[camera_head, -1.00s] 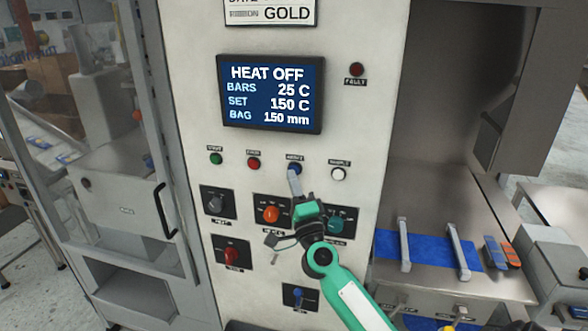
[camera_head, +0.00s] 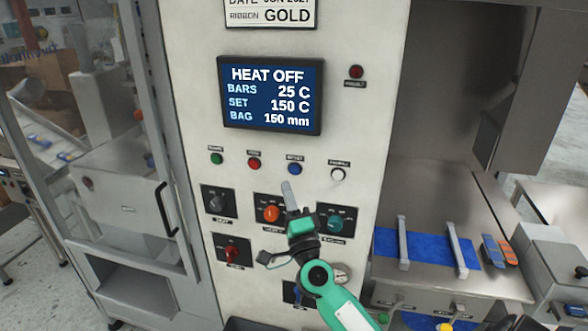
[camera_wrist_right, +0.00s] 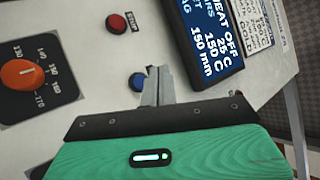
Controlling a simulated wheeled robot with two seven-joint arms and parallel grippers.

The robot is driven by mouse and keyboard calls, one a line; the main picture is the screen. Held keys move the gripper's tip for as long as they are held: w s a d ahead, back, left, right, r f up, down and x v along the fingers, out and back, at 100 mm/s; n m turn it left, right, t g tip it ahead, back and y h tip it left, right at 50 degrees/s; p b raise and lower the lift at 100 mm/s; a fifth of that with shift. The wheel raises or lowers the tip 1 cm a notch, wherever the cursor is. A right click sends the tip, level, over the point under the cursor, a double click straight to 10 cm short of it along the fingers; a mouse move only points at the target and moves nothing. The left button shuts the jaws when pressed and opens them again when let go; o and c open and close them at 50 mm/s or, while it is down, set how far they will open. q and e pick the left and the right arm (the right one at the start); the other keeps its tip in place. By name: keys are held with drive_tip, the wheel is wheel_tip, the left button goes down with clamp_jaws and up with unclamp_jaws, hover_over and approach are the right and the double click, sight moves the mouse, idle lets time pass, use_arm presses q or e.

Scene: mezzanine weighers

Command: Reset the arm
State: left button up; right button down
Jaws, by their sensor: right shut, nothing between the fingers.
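My right gripper (camera_head: 289,190) is shut and empty, with its fingertips in front of the panel, a little below the blue button (camera_head: 295,169). In the right wrist view the shut fingers (camera_wrist_right: 156,88) point at the panel, with the blue button (camera_wrist_right: 138,81) just beside their tips. A small gap seems to lie between tips and button in the head view. My green right arm (camera_head: 345,308) comes up from the bottom. My left gripper is not in view.
The display (camera_head: 270,94) reads HEAT OFF. Green (camera_head: 216,158), red (camera_head: 254,164) and white (camera_head: 338,174) buttons share the blue button's row. An orange knob (camera_head: 271,213) and a teal knob (camera_head: 335,223) sit near the gripper. A steel shelf with blue strips (camera_head: 430,250) stands at right.

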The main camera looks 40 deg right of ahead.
idle(0.7)
drive_tip(key=w+a+f+n+g+y+b, duration=0.1)
drive_tip(key=w+f+n+g+y, duration=0.2)
drive_tip(key=f, duration=1.2)
drive_tip(key=w+a+f+n+g+y+b, duration=0.15)
drive_tip(key=f+n, duration=0.45)
drive_tip(key=f, duration=1)
drive_tip(key=s+a+f+n+g+y, duration=0.1)
drive_tip(key=s+f+n+g, duration=0.15)
drive_tip(key=f, duration=0.55)
drive_tip(key=s+a+f+n+g+y, duration=0.1)
drive_tip(key=s+f, duration=0.3)
drive_tip(key=f, duration=0.4)
drive_tip(key=s+a+f+n+g, duration=0.1)
drive_tip(key=s+a+f+g, duration=0.15)
drive_tip(key=f, duration=0.55)
drive_tip(key=s+a+f+n+g+b, duration=0.2)
drive_tip(key=s+f+n+g, duration=0.5)
drive_tip(key=s+f, duration=1.95)
drive_tip(key=s+f+g, duration=0.2)
drive_tip(key=s, duration=0.7)
drive_tip(key=s+f+n+g, duration=0.1)
drive_tip(key=s+f+g, duration=0.1)
drive_tip(key=s, duration=0.7)
drive_tip(key=shift+g, duration=0.55)
drive_tip(key=shift+f+n, duration=0.1)
drive_tip(key=shift+n, duration=0.15)
